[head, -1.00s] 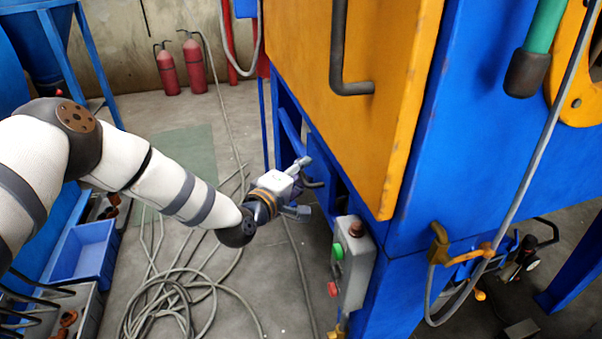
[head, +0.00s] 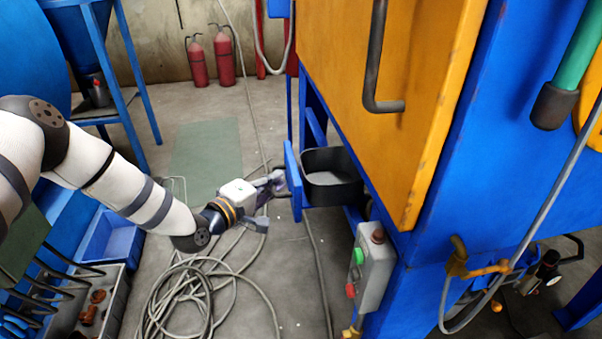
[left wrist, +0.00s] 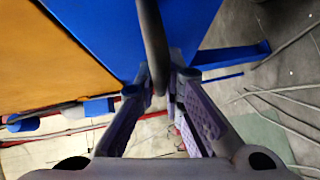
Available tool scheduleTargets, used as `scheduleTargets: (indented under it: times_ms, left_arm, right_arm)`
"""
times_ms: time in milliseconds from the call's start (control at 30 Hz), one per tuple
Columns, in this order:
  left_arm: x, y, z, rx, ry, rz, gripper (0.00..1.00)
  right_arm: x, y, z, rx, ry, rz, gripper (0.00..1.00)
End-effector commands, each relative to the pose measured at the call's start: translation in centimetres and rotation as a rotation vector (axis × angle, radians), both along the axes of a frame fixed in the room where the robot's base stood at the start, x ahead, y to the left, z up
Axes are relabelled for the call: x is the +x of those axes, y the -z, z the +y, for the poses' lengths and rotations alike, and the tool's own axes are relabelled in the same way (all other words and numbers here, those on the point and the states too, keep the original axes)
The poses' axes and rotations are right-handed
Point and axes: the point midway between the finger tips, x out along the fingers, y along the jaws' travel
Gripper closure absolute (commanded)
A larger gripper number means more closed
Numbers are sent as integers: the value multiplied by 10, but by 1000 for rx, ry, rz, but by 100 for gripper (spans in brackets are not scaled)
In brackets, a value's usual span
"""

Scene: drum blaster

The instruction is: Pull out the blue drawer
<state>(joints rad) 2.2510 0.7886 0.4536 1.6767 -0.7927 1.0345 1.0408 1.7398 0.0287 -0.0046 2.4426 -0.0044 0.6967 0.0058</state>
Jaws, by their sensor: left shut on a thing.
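The blue drawer front (head: 293,180) stands out from the side of the blue machine in the head view. Behind it shows the drawer's dark open-topped bin (head: 332,188), with a grey surface inside. My left gripper (head: 270,199) is in front of the drawer, to its left in the head view. In the left wrist view its fingers (left wrist: 160,86) are on either side of a dark curved handle (left wrist: 152,42), shut on it, with the blue drawer front (left wrist: 120,30) beyond. The handle is hard to make out in the head view. My right gripper is out of view.
An orange door (head: 370,80) with a dark handle overhangs the drawer's right side. A grey button box (head: 374,275) stands near the drawer. Coiled cable (head: 180,305) lies on the floor below my left arm. Blue bins (head: 108,240) stand at left; fire extinguishers (head: 224,58) at the back.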

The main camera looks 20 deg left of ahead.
Motion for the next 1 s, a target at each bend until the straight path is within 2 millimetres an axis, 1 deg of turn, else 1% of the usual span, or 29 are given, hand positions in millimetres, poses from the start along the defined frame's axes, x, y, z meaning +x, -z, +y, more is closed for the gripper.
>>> scheduleTargets:
  times_ms: [33, 100, 300, 433, 733, 767, 800, 833, 1000]
  left_arm:
    - [-5, -2, 8, 2, -2, -2, 100]
    - [-12, -2, 18, 2, -1, -3, 100]
    - [-22, -1, 33, 2, 1, -2, 100]
    - [-25, 0, 37, 1, 0, -2, 100]
    - [-25, 0, 37, 2, 1, -2, 100]
    - [-25, 0, 37, 2, 1, -2, 84]
    - [-25, 0, 37, 2, 1, -2, 75]
    - [-25, 0, 37, 2, 1, -2, 70]
    - [-24, 0, 36, 1, 0, -1, 70]
  right_arm:
    - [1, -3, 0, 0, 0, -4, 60]
    - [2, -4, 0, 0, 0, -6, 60]
    - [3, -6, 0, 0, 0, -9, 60]
    - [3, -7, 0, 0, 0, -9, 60]
    - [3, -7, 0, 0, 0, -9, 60]
    - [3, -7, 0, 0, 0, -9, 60]
    - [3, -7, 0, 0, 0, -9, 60]
    - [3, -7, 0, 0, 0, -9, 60]
    - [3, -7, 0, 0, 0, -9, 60]
